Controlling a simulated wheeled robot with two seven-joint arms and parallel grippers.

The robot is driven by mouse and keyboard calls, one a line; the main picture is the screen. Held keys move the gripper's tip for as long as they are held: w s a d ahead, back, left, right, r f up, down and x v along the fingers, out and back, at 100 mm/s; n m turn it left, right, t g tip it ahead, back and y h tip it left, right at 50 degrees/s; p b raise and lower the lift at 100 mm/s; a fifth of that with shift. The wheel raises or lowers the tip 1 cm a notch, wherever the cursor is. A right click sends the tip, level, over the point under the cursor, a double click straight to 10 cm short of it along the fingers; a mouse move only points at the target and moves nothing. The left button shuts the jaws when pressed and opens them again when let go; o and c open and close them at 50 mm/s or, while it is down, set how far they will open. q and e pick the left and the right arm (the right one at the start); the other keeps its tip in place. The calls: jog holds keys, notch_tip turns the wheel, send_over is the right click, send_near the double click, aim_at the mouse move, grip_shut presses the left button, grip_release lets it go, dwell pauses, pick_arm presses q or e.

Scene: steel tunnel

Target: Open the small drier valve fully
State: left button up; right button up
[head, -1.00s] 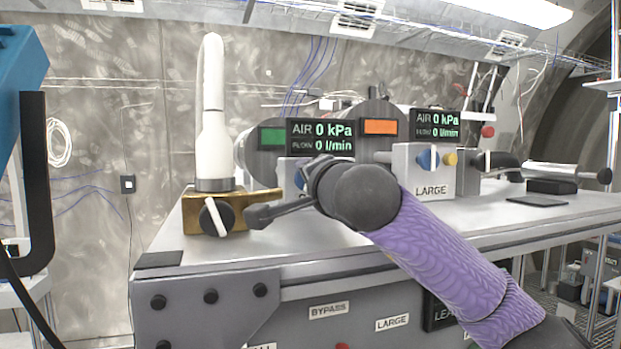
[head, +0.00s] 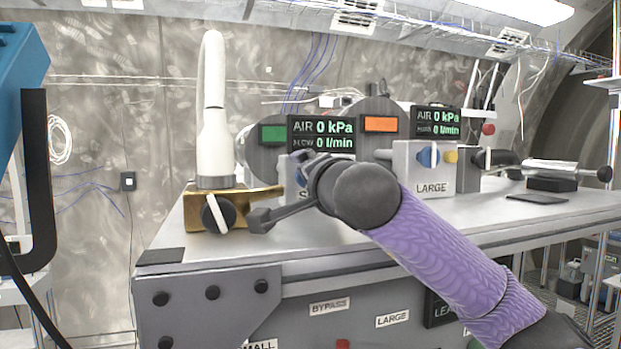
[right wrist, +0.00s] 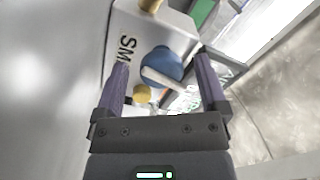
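The small drier is a pale box (right wrist: 178,27) with part of its "SMALL" label showing in the right wrist view. Its valve is a round blue knob (right wrist: 162,62) with a white bar handle (right wrist: 163,80), lying roughly across the label's line of text. My right gripper (right wrist: 163,66) is open, with one finger on each side of the knob and a gap to it; contact is not visible. In the head view my right wrist (head: 350,190) hides most of the small drier (head: 292,172). My left gripper is not in view.
A brass block (head: 255,192) with a black knob and white bar stands at the left, under a white upright fitting (head: 213,135). The large drier box (head: 425,172) stands to the right. The displays (head: 321,135) read 0 kPa.

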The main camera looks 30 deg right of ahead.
jog(key=b+v, duration=0.4)
jog(key=v, duration=0.5)
jog(key=shift+s, duration=0.5)
